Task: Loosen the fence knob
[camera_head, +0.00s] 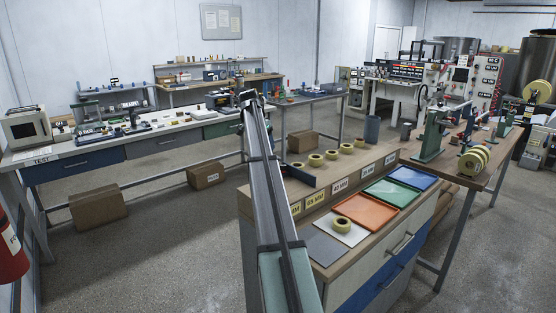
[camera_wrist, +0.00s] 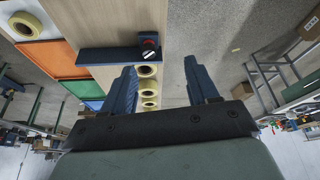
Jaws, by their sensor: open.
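The dark blue fence (camera_wrist: 110,56) is a flat bar lying across the wooden counter top in the wrist view. The fence also shows in the head view (camera_head: 300,174), just right of my arm, which seems to hide the knob there. My gripper (camera_wrist: 160,72) is open, with its two blue fingers apart and nothing between them. In the wrist view the knob lies beyond the fingertips, slightly left of the middle of the gap, and is not touched.
Several yellow tape rolls (camera_head: 316,160) stand in a row on the counter behind the fence. Coloured trays, including an orange one (camera_head: 366,213), lie at its front, with a tape roll (camera_head: 342,223) on the white one. A cardboard box (camera_head: 303,142) stands behind the counter.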

